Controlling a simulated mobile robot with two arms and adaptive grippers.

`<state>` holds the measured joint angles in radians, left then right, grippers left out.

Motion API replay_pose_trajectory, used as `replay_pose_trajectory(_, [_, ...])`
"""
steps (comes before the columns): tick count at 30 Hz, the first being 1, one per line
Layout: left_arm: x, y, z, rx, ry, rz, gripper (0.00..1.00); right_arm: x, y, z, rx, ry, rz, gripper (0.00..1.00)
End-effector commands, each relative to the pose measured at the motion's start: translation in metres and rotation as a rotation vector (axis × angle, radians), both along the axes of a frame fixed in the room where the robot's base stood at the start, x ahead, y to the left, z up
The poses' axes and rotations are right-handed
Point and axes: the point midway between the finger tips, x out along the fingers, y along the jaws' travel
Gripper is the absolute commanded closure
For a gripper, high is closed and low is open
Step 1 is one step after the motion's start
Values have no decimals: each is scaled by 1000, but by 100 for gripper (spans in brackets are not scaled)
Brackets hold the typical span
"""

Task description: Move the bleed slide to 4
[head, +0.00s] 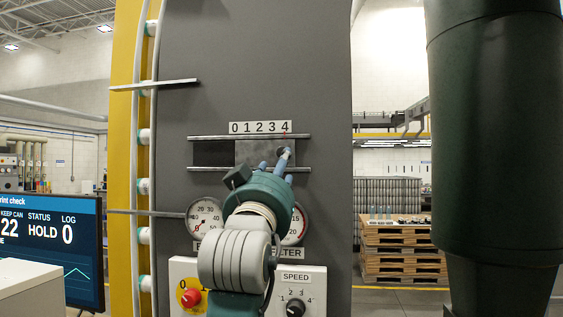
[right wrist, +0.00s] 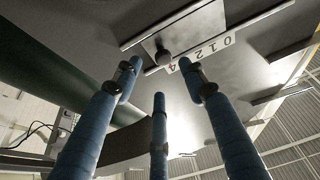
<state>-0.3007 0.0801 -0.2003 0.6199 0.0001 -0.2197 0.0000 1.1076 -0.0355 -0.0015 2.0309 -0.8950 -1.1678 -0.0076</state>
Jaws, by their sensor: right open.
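The bleed slide is a light grey metal plate (head: 258,152) between two horizontal rails on the dark panel. The scale strip (head: 261,127) above it reads 0 to 4. The slide's plate covers the middle and right of the slot, and a dark gap shows at the left. A red mark (head: 285,134) shows at the 4. The slide's dark round knob (right wrist: 163,57) is near the red 4 in the right wrist view. My right gripper (head: 277,160) is in front of the knob with its blue fingers (right wrist: 159,78) spread, the knob beyond the tips. My left gripper is not in view.
Two gauges (head: 206,216) sit below the slide, partly behind my right arm. A red knob (head: 191,298) and a SPEED dial (head: 295,306) are lower down. A screen (head: 50,250) reading HOLD stands at the left.

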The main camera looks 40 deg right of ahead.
Motion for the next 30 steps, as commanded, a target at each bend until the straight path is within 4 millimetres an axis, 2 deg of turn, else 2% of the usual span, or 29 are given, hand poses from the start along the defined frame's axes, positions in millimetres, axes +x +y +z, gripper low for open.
replay_pose_trajectory(3, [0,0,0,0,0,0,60,-14,16,-10,3,-1,4,58])
replay_pose_trajectory(9, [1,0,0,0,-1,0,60,-28,32,-18,2,1,0,58])
replay_pose_trajectory(27, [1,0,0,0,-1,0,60,-30,34,-20,2,1,-1,58])
replay_pose_trajectory(30, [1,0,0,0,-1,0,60,-25,34,-29,2,20,7,58])
